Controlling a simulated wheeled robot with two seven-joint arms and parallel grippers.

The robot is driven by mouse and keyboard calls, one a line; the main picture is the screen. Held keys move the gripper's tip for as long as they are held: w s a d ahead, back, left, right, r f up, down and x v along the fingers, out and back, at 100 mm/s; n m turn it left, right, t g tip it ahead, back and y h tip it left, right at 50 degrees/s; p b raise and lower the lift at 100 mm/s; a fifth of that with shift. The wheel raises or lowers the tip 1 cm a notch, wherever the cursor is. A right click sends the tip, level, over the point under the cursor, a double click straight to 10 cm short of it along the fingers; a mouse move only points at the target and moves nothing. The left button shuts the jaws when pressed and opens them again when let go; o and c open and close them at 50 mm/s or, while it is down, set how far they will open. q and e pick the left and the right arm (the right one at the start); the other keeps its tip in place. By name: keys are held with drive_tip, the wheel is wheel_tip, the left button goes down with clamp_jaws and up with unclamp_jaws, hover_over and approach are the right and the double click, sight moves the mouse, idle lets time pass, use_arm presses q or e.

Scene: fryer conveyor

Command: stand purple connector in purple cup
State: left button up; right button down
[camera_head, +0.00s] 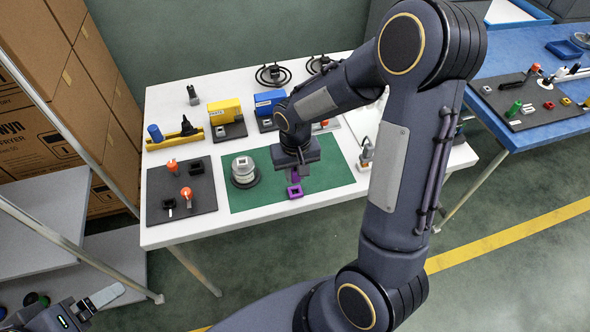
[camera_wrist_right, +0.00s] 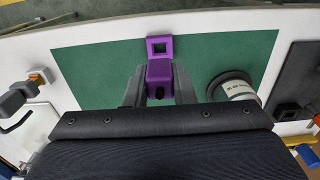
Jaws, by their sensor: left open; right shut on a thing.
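The purple cup (camera_head: 295,196) stands on the green mat near the table's front edge; in the right wrist view its square opening (camera_wrist_right: 150,45) faces the camera. My right gripper (camera_head: 297,171) is above the mat, just behind and over the cup. It is shut on the purple connector (camera_wrist_right: 160,72), whose body shows between the two fingers in the right wrist view. The connector looks very close to the cup; I cannot tell whether they touch. My left gripper (camera_head: 100,299) is open and empty at the lower left, away from the table.
A round grey device (camera_head: 244,172) stands on the mat left of the cup. A dark board (camera_head: 181,190) with orange and black parts lies further left. Yellow (camera_head: 226,111) and blue (camera_head: 268,100) blocks stand behind. The mat's front left area is clear.

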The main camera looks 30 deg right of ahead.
sight(295, 194)
drive_tip(key=shift+f+b, duration=1.05)
drive_tip(key=shift+f, duration=0.65)
drive_tip(key=shift+r, duration=0.15)
drive_tip(key=shift+f+b, duration=0.3)
drive_tip(key=shift+b, duration=0.15)
drive_tip(key=shift+f+b, duration=0.85)
drive_tip(key=shift+f, duration=0.15)
idle(0.4)
drive_tip(key=c, duration=1.1)
unclamp_jaws()
drive_tip(key=shift+c, duration=0.2)
drive_tip(key=shift+r, duration=0.2)
drive_tip(key=shift+r+p, duration=2.35)
drive_tip(key=shift+r, duration=0.55)
